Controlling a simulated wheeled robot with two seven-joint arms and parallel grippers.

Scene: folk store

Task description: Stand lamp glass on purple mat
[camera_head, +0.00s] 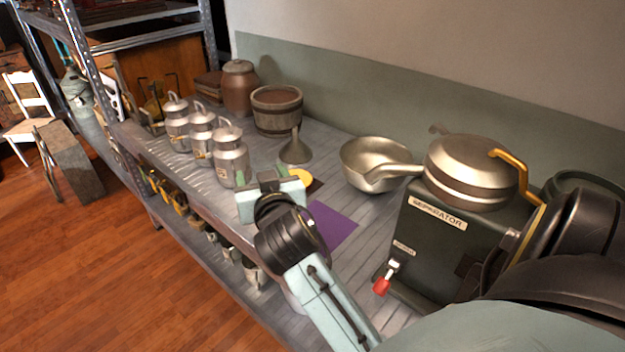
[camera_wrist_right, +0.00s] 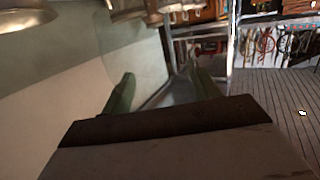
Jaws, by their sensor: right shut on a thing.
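The purple mat (camera_head: 331,226) lies flat on the metal shelf, right of my right gripper. My right gripper (camera_head: 270,178) is over the shelf left of the mat, its two green fingers pointing away toward the back. In the right wrist view the fingers (camera_wrist_right: 163,90) stand apart with a pale, see-through shape, the lamp glass (camera_wrist_right: 148,68), between them. Its outline is hard to make out, and in the head view it is hidden or too clear to see. My left gripper is not in view.
A yellow disc (camera_head: 301,177) on a dark mat lies by the gripper. A grey funnel (camera_head: 296,150), wooden tub (camera_head: 277,112) and milk cans (camera_head: 231,160) stand behind.

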